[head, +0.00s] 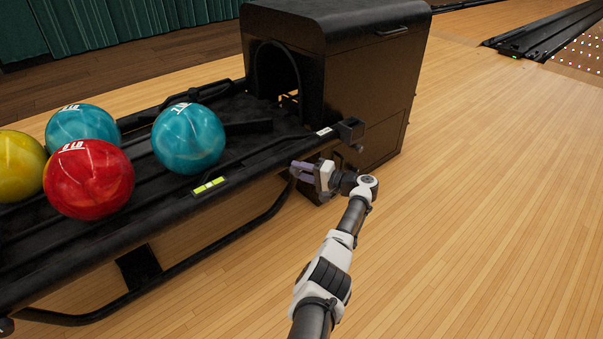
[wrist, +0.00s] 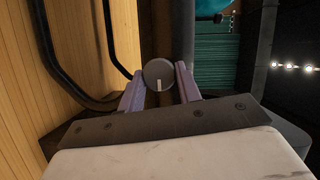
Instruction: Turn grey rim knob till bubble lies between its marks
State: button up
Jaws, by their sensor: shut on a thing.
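The grey rim knob (wrist: 159,72) shows in the wrist view as a round face with a white line pointing toward the bottom of the picture. My gripper (wrist: 160,88) is shut on it, one pale purple finger on each side. In the head view my gripper (head: 301,170) is at the near rim of the ball return, right of the level, and the knob cannot be made out there. The yellow-green level vial (head: 209,186) lies on the near rim with dark marks across it. It is too small to tell where the bubble lies.
A teal ball (head: 189,138) rests on the black rack behind the level. A red ball (head: 88,179), another teal ball (head: 82,127) and a yellow ball (head: 18,166) sit further left. The black hood (head: 365,95) stands behind my gripper. Wooden floor is clear at right.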

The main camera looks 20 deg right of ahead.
dwell(0.4)
jog(key=o, duration=1)
jog(key=f+p+v, duration=0.1)
jog(key=p+v, duration=0.1)
jog(key=v, duration=1.1)
jog(key=shift+s+d+r, duration=0.25)
jog(key=shift+s+r, duration=0.05)
jog(key=shift+r, duration=0.25)
